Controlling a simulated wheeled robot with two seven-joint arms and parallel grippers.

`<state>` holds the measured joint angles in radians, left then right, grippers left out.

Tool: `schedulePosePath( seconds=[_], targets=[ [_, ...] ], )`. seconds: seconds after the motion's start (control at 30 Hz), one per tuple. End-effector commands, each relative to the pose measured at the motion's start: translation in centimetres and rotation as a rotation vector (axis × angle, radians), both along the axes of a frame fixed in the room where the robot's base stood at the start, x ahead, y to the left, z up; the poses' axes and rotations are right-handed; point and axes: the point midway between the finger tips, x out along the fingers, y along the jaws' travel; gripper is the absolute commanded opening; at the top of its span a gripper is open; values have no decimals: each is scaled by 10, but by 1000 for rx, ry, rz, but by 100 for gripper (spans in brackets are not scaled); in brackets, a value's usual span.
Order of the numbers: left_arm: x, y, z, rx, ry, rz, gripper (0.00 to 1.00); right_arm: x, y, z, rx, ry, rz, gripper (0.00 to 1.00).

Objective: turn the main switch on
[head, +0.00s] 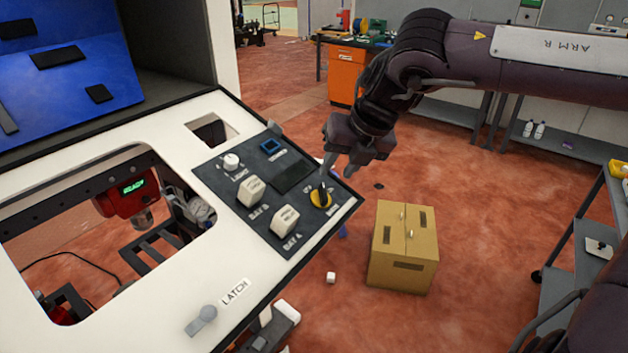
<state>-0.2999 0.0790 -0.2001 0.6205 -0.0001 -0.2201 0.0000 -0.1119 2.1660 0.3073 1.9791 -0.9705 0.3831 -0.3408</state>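The main switch (320,198) is a yellow round dial with a black knob, near the right corner of the dark control panel (258,212). Lettering beside it seems to read OFF; the knob's exact angle is too small to tell. My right gripper (338,175) hangs just above and behind the switch, pointing down. Its two fingers look spread apart, with nothing seen between them. The nearer fingertip is close to the knob; I cannot tell whether it touches. My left gripper is not in view.
The panel also holds a white LIGHT knob (231,161), a blue square (270,146), and white BAY B (250,191) and BAY A (285,220) switches. A latch (201,320) is on the white front. A cardboard box (403,255) stands on the floor to the right.

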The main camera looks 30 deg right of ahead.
Motion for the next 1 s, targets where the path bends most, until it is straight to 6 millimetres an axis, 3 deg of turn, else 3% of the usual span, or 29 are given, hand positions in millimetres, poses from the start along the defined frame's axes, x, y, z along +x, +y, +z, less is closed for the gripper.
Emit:
schedulePosePath(
  seconds=[0.17,0.6,1.0],
  targets=[
    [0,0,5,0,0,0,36,4,1,-10,-13,15,4,33],
    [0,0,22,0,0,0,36,29,6,-61,-12,12,3,33],
    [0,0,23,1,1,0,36,33,7,-69,-12,7,3,33]
  ],
)
